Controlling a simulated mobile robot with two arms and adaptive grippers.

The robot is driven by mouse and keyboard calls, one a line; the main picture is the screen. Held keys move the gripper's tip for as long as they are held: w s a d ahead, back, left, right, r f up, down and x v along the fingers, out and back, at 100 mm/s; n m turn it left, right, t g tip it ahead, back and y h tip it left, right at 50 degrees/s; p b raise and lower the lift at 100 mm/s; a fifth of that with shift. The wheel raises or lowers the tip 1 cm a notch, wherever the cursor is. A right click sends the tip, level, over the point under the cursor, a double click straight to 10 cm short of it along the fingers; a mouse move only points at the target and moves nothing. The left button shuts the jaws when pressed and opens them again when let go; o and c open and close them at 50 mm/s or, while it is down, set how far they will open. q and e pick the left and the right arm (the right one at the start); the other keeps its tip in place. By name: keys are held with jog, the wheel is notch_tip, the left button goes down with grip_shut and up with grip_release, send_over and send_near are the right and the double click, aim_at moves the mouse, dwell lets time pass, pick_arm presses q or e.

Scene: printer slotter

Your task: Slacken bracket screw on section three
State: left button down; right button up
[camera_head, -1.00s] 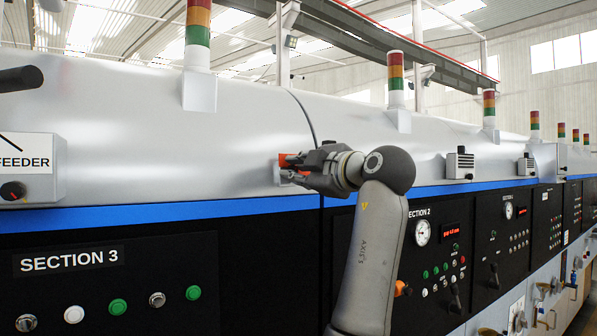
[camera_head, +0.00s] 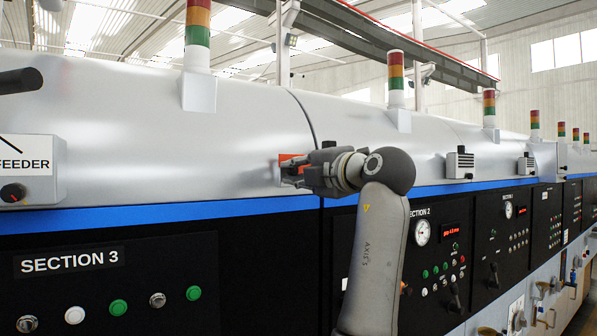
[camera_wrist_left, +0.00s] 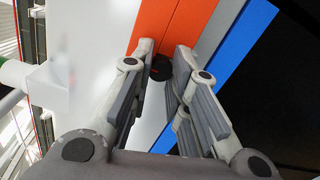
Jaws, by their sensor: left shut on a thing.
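The orange bracket (camera_head: 288,158) sits on the grey cover near the seam at the right end of section three, above the blue stripe. It also shows in the left wrist view (camera_wrist_left: 158,24). A dark round screw head (camera_wrist_left: 161,67) lies on the bracket's lower part, between the fingertips. My left gripper (camera_head: 290,170) reaches the bracket from the right and is shut on the bracket screw; the fingers hide part of it. In the left wrist view the gripper (camera_wrist_left: 160,66) has its fingertips at either side of the screw. My right gripper is not in view.
The black panel labelled SECTION 3 (camera_head: 70,260) carries several buttons below the blue stripe (camera_head: 150,214). A feeder box (camera_head: 38,170) juts out at the left. Signal lamps (camera_head: 197,45) stand on the covers. The grey cover left of the bracket is clear.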

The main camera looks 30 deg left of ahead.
pick_arm(q)
jog(key=shift+f, duration=0.15)
jog(key=c, duration=1.3)
grip_release()
jog(key=shift+c, duration=0.2)
jog(key=shift+d, duration=0.1)
jog(key=v, duration=1.1)
jog(key=shift+d, duration=0.35)
jog(key=shift+s, duration=0.15)
